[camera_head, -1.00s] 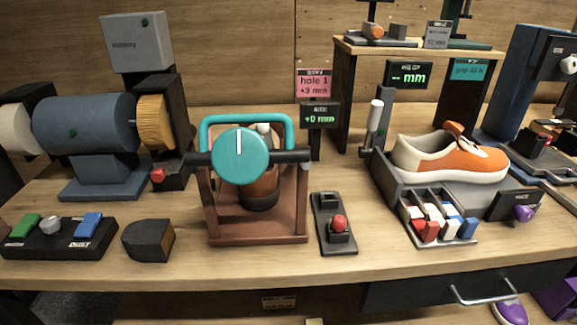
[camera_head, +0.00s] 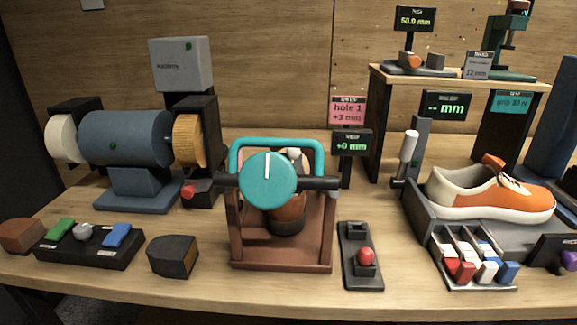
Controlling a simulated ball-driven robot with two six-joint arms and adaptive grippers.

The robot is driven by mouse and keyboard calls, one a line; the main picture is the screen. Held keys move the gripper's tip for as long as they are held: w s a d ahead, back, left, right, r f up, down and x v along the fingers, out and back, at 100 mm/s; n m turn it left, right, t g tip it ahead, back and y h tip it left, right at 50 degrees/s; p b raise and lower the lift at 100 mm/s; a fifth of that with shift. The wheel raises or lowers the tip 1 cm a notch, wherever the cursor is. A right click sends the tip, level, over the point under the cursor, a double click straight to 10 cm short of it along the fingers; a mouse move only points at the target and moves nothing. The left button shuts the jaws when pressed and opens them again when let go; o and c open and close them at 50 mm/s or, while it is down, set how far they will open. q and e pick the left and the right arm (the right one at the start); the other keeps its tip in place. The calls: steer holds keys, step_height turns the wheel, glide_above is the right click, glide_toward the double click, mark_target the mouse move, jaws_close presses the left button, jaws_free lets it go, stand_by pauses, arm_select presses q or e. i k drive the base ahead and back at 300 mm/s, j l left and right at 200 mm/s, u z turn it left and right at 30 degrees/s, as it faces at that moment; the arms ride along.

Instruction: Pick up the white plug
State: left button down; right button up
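Small white, red and blue plugs lie in a sectioned tray (camera_head: 440,272) at the lower right of the bench. A white plug (camera_head: 487,271) is at the tray's front, between a red plug (camera_head: 467,271) and a blue plug (camera_head: 508,271). More white pieces show farther back in the tray, partly hidden by the dividers and other plugs. Neither of my grippers is in view.
An orange and white sneaker (camera_head: 480,195) rests in a grey holder behind the tray. A teal-handled press (camera_head: 267,180) stands mid-bench. A black block with a red knob (camera_head: 365,257) lies left of the tray. A bench grinder (camera_head: 125,140) stands at left.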

mark_target(291, 153)
steer(key=l+u, duration=0.35)
steer(key=l+z, duration=0.15)
steer(key=l+u, duration=0.15)
steer(key=k+l+u, duration=0.15)
steer(key=l+u, duration=0.25)
steer(key=k+l+u, duration=0.15)
steer(key=u, duration=0.2)
steer(key=k+l+u, duration=0.2)
steer(key=u, duration=0.2)
steer(key=k+j, duration=0.05)
steer(key=k, duration=0.05)
